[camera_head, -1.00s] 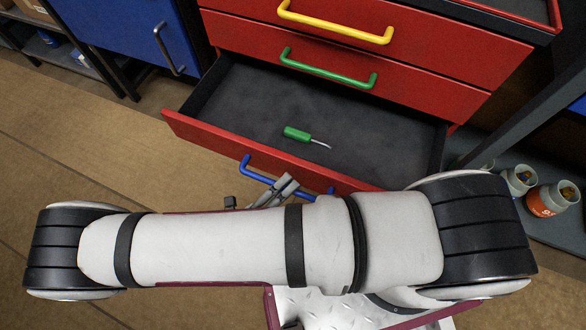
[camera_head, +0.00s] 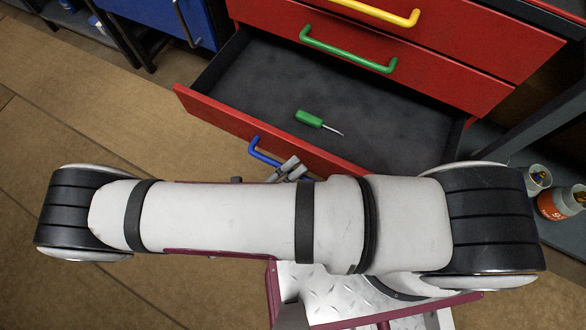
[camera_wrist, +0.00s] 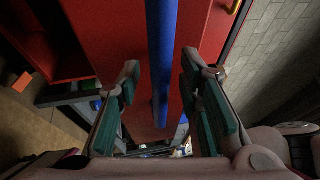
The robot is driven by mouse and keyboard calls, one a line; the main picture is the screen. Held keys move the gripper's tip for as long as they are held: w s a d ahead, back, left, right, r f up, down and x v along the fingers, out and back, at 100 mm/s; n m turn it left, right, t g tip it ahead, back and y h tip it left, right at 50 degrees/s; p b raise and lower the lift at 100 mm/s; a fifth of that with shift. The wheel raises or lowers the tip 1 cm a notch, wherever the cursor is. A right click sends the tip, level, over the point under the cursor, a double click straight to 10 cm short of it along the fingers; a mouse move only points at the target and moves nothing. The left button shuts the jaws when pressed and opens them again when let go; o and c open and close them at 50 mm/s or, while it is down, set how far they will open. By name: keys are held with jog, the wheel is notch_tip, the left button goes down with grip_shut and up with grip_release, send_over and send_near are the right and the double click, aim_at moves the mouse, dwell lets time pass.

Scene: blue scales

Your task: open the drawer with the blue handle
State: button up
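The drawer (camera_head: 232,119) with the blue handle is the red one below the green-handled drawer, and it stands well open. A green screwdriver (camera_head: 309,119) lies on its dark floor. The blue handle (camera_head: 262,155) is on its front, its right part hidden by my gripper and arm. My gripper (camera_head: 288,169) is at that handle, mostly hidden in the head view. In the wrist view the blue handle (camera_wrist: 160,60) runs between the two fingers of my gripper (camera_wrist: 160,82), with a visible gap on each side. The fingers are apart.
Above are closed red drawers with a green handle (camera_head: 345,50) and a yellow handle (camera_head: 375,12). A blue cabinet (camera_head: 150,15) stands at the upper left. The brown floor at left is clear.

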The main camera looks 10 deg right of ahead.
jog(key=v, duration=1.2)
jog(key=shift+o, duration=0.6)
